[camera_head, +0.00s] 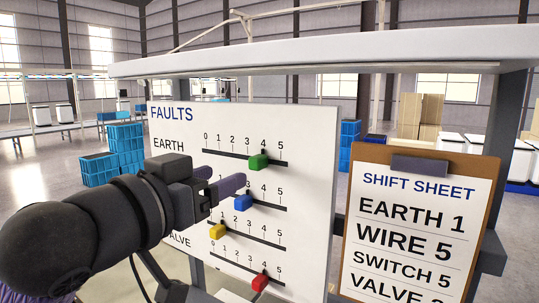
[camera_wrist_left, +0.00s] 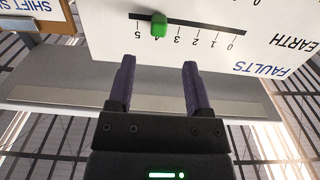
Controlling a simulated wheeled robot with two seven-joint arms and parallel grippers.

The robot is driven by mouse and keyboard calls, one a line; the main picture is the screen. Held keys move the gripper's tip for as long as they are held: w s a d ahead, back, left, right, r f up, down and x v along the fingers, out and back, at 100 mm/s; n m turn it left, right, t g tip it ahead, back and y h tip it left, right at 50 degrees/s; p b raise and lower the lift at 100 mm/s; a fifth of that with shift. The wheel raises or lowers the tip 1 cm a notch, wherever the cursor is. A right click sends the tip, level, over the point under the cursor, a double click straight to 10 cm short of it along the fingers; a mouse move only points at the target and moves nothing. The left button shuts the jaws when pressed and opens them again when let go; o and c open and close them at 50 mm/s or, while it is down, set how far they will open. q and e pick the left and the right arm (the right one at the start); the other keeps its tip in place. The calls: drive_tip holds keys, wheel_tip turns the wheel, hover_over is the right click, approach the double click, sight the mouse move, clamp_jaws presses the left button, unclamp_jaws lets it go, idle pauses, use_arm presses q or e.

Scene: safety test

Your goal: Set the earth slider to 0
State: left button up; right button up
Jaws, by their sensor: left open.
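The green earth slider (camera_head: 258,161) sits on the top track of the white FAULTS panel (camera_head: 315,200), at about 4 on its 0 to 5 scale. My left gripper (camera_head: 226,181) is in front of the panel, left of and below the green slider. Its two purple fingers (camera_wrist_left: 158,66) are apart and empty, with the slider beyond them. The right gripper is out of view.
Blue (camera_head: 243,202), yellow (camera_head: 217,231) and red (camera_head: 260,283) sliders sit on the lower tracks. My arm hides part of their labels. A clipboard shift sheet (camera_head: 418,215) at right reads EARTH 1, WIRE 5, SWITCH 5. A grey shelf (camera_head: 320,54) overhangs the panel.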

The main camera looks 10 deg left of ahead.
sight(252, 163)
use_arm(q)
drive_tip(key=x, duration=0.1)
drive_tip(key=p+x, duration=0.1)
drive_tip(key=x, duration=0.1)
drive_tip(key=shift+d+r, duration=0.1)
drive_tip(key=shift+r, duration=0.2)
drive_tip(key=p+x, duration=0.1)
drive_tip(key=x, duration=0.4)
drive_tip(key=shift+f+p, duration=0.25)
drive_tip(key=shift+p, duration=0.15)
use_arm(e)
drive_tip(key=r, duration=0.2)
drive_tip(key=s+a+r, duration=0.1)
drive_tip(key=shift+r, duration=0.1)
use_arm(q)
clamp_jaws()
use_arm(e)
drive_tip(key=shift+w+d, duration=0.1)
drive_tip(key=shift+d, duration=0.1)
